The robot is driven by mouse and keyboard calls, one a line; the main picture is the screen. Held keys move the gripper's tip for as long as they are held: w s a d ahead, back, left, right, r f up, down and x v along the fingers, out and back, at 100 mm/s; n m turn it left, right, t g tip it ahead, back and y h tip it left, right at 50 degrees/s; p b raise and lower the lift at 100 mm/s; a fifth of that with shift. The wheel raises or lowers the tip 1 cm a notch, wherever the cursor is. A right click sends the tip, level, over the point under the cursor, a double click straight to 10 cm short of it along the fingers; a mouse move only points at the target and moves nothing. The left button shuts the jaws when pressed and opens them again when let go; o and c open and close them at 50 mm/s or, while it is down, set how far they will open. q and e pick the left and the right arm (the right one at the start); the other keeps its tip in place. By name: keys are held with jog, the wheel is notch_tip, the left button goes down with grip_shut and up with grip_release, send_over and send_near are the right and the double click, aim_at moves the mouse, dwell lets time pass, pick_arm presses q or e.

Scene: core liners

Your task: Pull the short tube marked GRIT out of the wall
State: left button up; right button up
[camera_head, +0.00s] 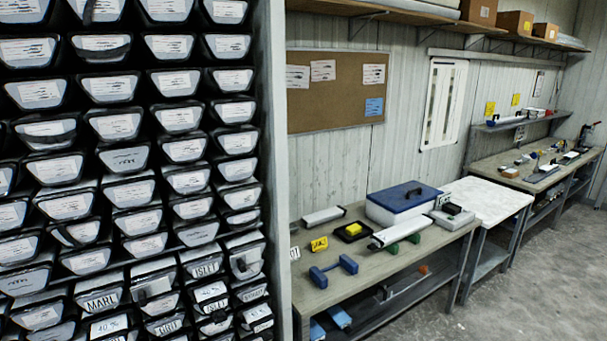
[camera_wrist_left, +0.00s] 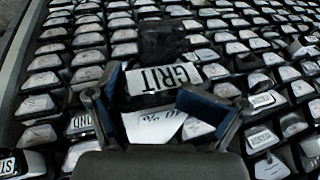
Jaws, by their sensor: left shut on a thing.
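The tube marked GRIT (camera_wrist_left: 160,79) shows in the left wrist view, its white name label facing me between the fingers. My left gripper (camera_wrist_left: 155,97) has its blue-padded fingers on either side of this tube and is shut on it. The right finger covers part of the label's lower right. A white face with 40 % (camera_wrist_left: 152,126) shows below the label, between the fingers. In the head view a GRIT label (camera_head: 168,327) sits low in the wall of tubes. Neither gripper shows in the head view. How far the tube stands out of the wall I cannot tell.
Labelled tube ends fill the wall rack (camera_head: 273,150), close around the gripper. Tubes marked MARL (camera_head: 100,302) and ISLET (camera_head: 207,269) are near.

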pick_arm(q)
jog(key=shift+w+a+f, duration=0.1)
jog(key=shift+w+a, duration=0.05)
jog(key=shift+w, duration=0.25)
jog(key=shift+w+d, duration=0.2)
jog(key=shift+d, duration=0.15)
